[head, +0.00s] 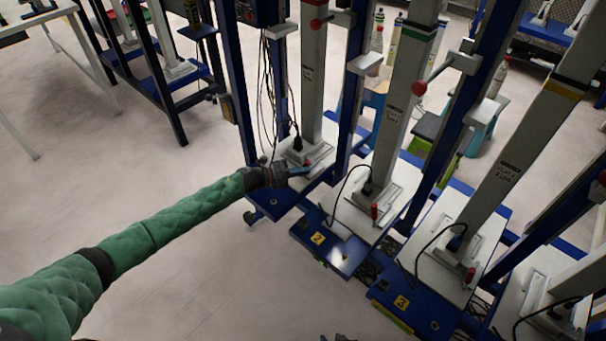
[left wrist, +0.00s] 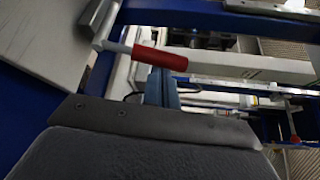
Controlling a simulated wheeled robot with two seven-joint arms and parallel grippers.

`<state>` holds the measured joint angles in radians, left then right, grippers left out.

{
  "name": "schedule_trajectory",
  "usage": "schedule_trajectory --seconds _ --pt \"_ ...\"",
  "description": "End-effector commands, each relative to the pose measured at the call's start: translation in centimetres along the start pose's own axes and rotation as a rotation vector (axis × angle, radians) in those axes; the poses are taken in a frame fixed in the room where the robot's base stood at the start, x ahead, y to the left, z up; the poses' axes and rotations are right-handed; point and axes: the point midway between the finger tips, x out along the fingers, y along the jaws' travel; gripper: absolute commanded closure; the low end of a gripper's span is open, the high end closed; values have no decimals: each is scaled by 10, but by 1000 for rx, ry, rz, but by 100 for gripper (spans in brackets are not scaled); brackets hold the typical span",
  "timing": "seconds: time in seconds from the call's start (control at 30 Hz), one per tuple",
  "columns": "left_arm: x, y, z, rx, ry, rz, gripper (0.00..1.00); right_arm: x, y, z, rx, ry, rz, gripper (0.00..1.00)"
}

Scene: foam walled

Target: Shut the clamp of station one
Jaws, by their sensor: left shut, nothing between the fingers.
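Station one is the leftmost station of the row, with a white plate (head: 325,134) on a blue frame. My left gripper (head: 301,171) reaches in from the left, low over the front of that plate. Its blue fingers are shut and empty; they also show in the left wrist view (left wrist: 162,88). The clamp's red handle (left wrist: 160,58) on a pale metal rod lies just beyond the fingertips in the left wrist view. I cannot tell whether they touch. In the head view the gripper partly covers the clamp. My right gripper is not in view.
Station two (head: 317,238) and station three (head: 401,302) stand to the right, each with a red-handled clamp (head: 374,212) and a black cable. Tall grey columns (head: 313,70) and blue posts rise close behind the gripper. The floor (head: 180,250) at left is clear.

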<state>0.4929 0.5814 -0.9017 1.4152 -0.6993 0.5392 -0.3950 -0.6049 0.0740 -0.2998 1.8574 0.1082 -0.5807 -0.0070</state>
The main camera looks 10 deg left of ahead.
Motion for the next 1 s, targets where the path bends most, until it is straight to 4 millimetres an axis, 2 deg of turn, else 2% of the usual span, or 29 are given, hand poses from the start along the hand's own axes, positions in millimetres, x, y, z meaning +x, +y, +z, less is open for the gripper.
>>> schedule_trajectory --seconds 0.03,0.4,0.7,1.0 --pt "0 3 1 -20 0 -12 100 8 2 9 0 7 1 64" --pt "-10 3 16 -238 -1 -141 100 26 6 20 2 15 1 64" --pt "-15 3 25 -361 0 -213 100 33 8 26 3 18 1 64" --pt "-16 2 28 -398 0 -235 100 34 8 27 3 18 1 64"
